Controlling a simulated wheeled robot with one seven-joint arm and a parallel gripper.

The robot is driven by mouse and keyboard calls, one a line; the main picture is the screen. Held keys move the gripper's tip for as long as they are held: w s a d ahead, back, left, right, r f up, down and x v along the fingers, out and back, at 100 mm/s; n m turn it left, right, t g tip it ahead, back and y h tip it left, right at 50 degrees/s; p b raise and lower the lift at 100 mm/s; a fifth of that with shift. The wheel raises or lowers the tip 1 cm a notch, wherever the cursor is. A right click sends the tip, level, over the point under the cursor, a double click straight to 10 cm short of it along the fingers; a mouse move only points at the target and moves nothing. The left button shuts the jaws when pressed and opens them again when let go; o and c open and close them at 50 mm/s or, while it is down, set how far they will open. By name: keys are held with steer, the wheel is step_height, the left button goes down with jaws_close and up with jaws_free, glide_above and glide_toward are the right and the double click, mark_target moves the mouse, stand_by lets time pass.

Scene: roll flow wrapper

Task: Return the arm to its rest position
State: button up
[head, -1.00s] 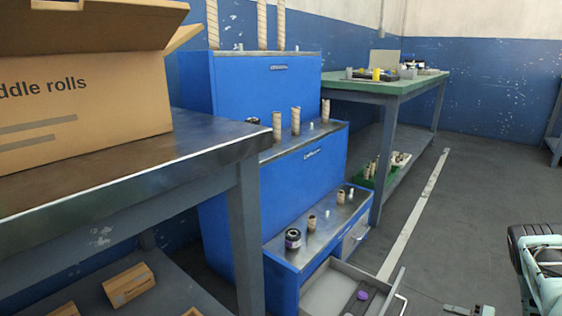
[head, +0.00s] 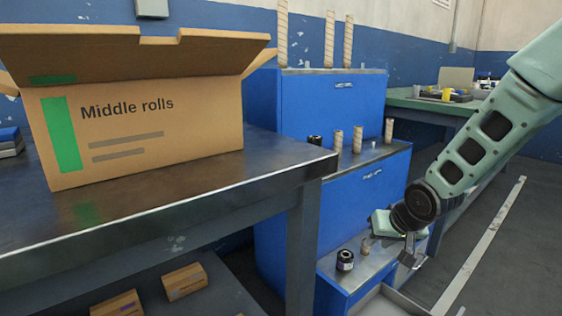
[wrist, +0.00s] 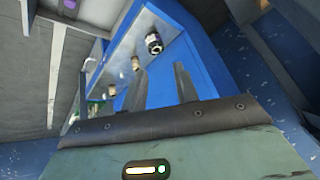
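My teal arm (head: 475,150) reaches in from the upper right in the head view. My gripper (head: 388,250) hangs at its end, in front of the lowest step of the blue stepped cabinet (head: 330,105). In the wrist view my gripper (wrist: 161,80) shows two grey fingers standing apart, with only blue cabinet behind the gap. It is open and holds nothing. In the head view it partly hides the lowest step and the small rolls there.
A "Middle rolls" carton (head: 200,140) stands on the metal table (head: 290,165) at left. A dark-capped jar (head: 345,260) stands on the lowest step. An open drawer (head: 385,303) juts out below. A green bench (head: 425,104) is behind. Floor at right is clear.

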steer(key=s+a+r+n+g, duration=0.2)
steer(key=s+a+n, duration=0.1)
steer(key=s, duration=0.8)
steer(key=s+a+r+n+g+h, duration=0.1)
steer(key=s+a+r+n+g, duration=0.15)
steer(key=s, duration=0.75)
steer(key=s+a+r+n+g, duration=0.2)
steer(key=s+a, duration=0.2)
steer(key=s, duration=0.7)
step_height(320, 180, up, 38)
steer(key=p, duration=3.9)
steer(key=shift+s+r, duration=0.2)
steer(key=shift+s, duration=0.1)
